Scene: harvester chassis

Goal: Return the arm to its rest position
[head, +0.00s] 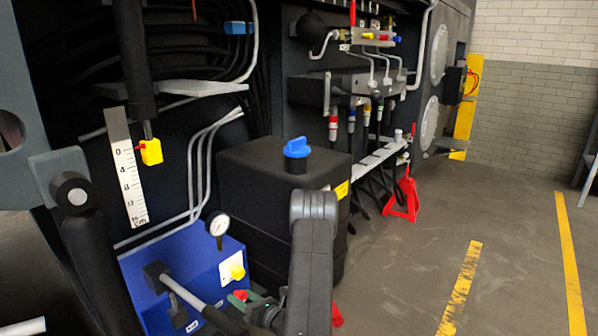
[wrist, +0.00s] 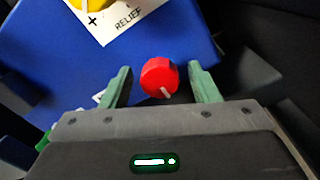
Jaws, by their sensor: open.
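My arm (head: 312,240) reaches down in front of the black tank in the head view. My gripper (wrist: 158,76) is open in the wrist view, with one green finger on each side of a red knob (wrist: 160,76) that has a white mark. There are visible gaps between the knob and both fingers. In the head view the red knob (head: 240,294) shows small at the front of the blue box, and my gripper is mostly hidden behind my arm.
The blue box (head: 190,262) carries a gauge (head: 217,226) and a yellow knob (head: 237,271). A grey lever (head: 185,292) juts out near my gripper. The black tank (head: 265,190) with a blue cap stands close behind. Open floor (head: 400,275) lies to the right.

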